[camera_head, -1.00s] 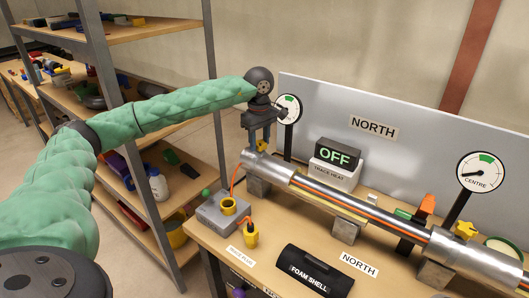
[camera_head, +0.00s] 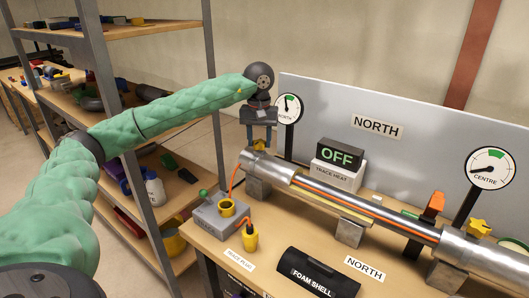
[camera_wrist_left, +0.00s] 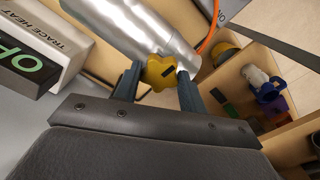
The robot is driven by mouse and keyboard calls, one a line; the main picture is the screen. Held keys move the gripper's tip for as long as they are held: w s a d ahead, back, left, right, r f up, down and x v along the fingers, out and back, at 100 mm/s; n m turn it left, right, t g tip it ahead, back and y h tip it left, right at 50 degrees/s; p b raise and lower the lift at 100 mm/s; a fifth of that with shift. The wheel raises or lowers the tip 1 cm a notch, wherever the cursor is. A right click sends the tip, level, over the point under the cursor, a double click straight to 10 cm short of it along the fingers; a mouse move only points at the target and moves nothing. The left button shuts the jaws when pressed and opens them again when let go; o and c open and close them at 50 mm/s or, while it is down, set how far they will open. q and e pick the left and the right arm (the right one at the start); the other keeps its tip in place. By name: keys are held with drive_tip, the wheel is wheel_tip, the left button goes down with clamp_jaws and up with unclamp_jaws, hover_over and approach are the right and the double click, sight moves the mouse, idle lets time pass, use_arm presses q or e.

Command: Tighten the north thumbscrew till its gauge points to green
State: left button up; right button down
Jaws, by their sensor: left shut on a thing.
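The yellow north thumbscrew (camera_head: 260,145) stands on the left end of the silver pipe (camera_head: 268,165). My left gripper (camera_head: 261,138) points down from above and is shut on this thumbscrew. In the left wrist view the thumbscrew (camera_wrist_left: 160,72) sits between the two dark fingers (camera_wrist_left: 158,84). The north gauge (camera_head: 288,108), a white dial with a green patch at its top, stands just behind and right of the gripper. Its needle points roughly upward, at or close to the green; the dial is too small to tell exactly. My right gripper is not in view.
The centre gauge (camera_head: 491,168) and a second yellow thumbscrew (camera_head: 479,228) are at the right. A black foam shell (camera_head: 318,274) and a grey socket box (camera_head: 219,214) lie in front. Shelves stand at left.

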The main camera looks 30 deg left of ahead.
sight(259, 141)
use_arm(q)
drive_tip(key=o, duration=0.6)
drive_tip(key=shift+m, duration=0.4)
drive_tip(key=o, duration=0.4)
drive_tip(key=shift+c, duration=0.2)
drive_tip(key=shift+r, duration=0.15)
drive_tip(key=shift+r+p, duration=1.15)
drive_tip(key=shift+r, duration=1.7)
